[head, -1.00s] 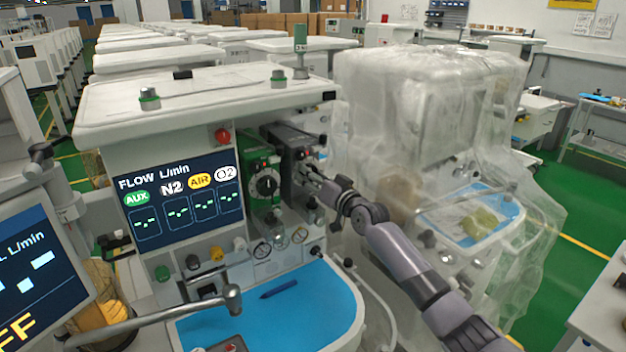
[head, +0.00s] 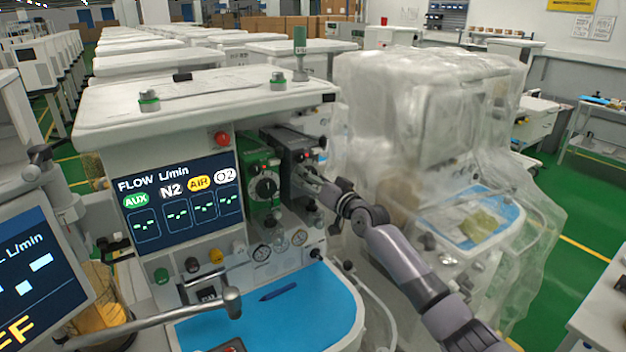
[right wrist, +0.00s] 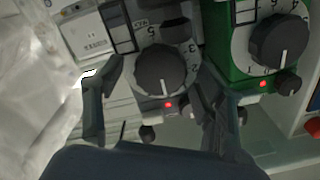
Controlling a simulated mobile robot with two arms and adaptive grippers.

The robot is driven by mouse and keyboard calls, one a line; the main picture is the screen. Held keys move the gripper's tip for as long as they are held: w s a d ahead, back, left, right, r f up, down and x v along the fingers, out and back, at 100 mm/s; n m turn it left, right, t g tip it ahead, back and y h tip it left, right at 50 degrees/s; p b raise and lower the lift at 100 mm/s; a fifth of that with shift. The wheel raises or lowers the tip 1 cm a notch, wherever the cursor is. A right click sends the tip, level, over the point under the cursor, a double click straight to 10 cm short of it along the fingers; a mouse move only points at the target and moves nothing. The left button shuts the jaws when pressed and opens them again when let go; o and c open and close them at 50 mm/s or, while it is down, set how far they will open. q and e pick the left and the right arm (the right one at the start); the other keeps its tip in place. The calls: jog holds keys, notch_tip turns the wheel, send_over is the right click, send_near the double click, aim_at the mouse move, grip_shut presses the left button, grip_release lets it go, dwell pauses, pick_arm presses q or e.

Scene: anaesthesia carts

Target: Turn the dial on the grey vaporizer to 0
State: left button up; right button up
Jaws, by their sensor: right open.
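The grey vaporizer (head: 290,138) is mounted on the anaesthesia cart, right of the green vaporizer (head: 262,172). In the right wrist view its round dark dial (right wrist: 162,72) sits between the fingers of my right gripper (right wrist: 158,98). The gripper is open, one finger on each side of the dial; I cannot tell whether either touches it. The dial's white mark points to the bottom of this view; the number there is hard to read. In the head view my right gripper (head: 308,181) is at the grey vaporizer's front and hides its dial. My left gripper is out of view.
The green vaporizer's dial (right wrist: 279,40) is close beside the right finger. Below are gauges (head: 281,243) and a blue work surface (head: 320,305) with a dark pen. A plastic-covered cart (head: 430,110) stands right of my arm.

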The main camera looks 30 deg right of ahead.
jog(key=shift+s+f, duration=0.1)
jog(key=shift+s, duration=0.4)
jog(key=s+d, duration=0.1)
jog(key=s, duration=1)
